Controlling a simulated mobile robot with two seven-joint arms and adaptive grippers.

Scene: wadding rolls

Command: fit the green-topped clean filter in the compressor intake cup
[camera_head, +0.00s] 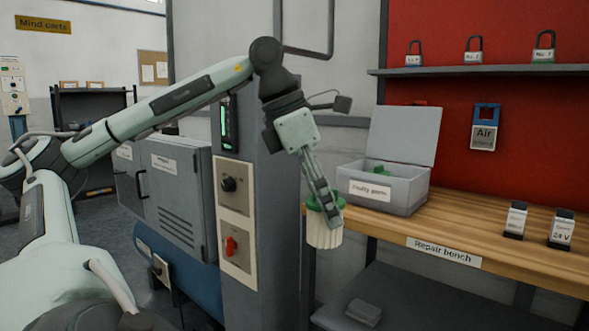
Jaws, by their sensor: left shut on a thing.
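A clean filter with a green top and a pleated cream body (324,234) hangs upright from my left gripper (328,207). The left gripper points down and is shut on the filter's green top. The filter is in the air in front of the left end of the repair bench. The compressor intake cup cannot be made out in this view. My right gripper is not in view.
A grey box (385,197) labelled for faulty parts stands open on the wooden repair bench (470,228), with something green inside. Two small labelled blocks (515,220) stand at the right. A grey control column (265,190) and a grey cabinet (180,190) stand left of the filter.

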